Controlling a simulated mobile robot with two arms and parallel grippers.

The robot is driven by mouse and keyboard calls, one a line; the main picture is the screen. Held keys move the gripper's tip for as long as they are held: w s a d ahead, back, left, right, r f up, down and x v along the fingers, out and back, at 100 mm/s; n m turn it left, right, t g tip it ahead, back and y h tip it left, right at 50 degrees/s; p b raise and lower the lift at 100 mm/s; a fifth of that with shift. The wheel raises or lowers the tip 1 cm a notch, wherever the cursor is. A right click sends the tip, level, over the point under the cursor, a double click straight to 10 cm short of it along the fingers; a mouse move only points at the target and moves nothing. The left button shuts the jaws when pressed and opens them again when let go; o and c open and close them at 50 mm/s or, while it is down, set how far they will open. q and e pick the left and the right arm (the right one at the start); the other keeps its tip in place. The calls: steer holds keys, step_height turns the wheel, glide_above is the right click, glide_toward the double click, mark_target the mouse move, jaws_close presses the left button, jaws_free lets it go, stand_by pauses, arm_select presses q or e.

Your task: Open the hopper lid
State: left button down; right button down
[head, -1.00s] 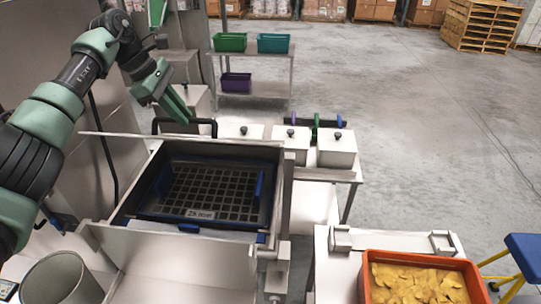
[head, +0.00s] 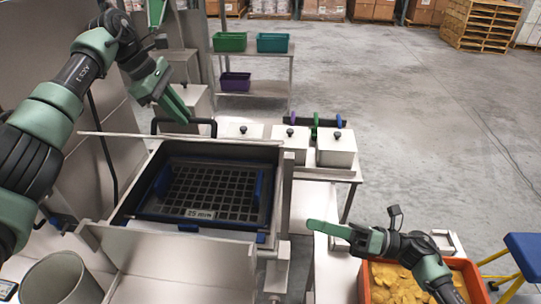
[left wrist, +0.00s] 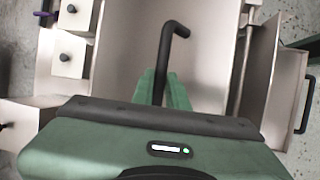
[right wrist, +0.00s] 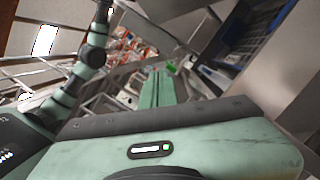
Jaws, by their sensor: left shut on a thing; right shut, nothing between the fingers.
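The hopper (head: 282,190) stands open-topped at left centre of the head view, with a dark grid (head: 212,190) labelled 25 mm inside. The metal lid (head: 110,134) shows nearly edge-on along the hopper's far side, so it appears raised. Its black bar handle (head: 204,121) is on the far side. My left gripper (head: 184,118) is shut on this handle; the left wrist view shows the handle (left wrist: 168,52) between the fingers, before a broad metal panel. My right gripper (head: 312,226) is shut and empty, right of the hopper and clear of it.
An orange crate (head: 473,272) of yellow pieces is at lower right, under my right arm. Lidded white bins (head: 337,151) stand beyond the hopper. A blue stool (head: 525,250) is at the right edge.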

arm_select(q)
steer(key=shift+w+f, duration=0.1)
steer(key=shift+f, duration=0.15)
arm_select(e)
steer(key=w+a+r+n, duration=0.1)
steer(key=w+a+r, duration=0.9)
steer(key=r, duration=0.2)
steer(key=shift+w+n+t, duration=0.2)
steer(key=shift+n+t, duration=0.1)
steer(key=shift+t, duration=0.1)
steer(key=shift+r, duration=0.15)
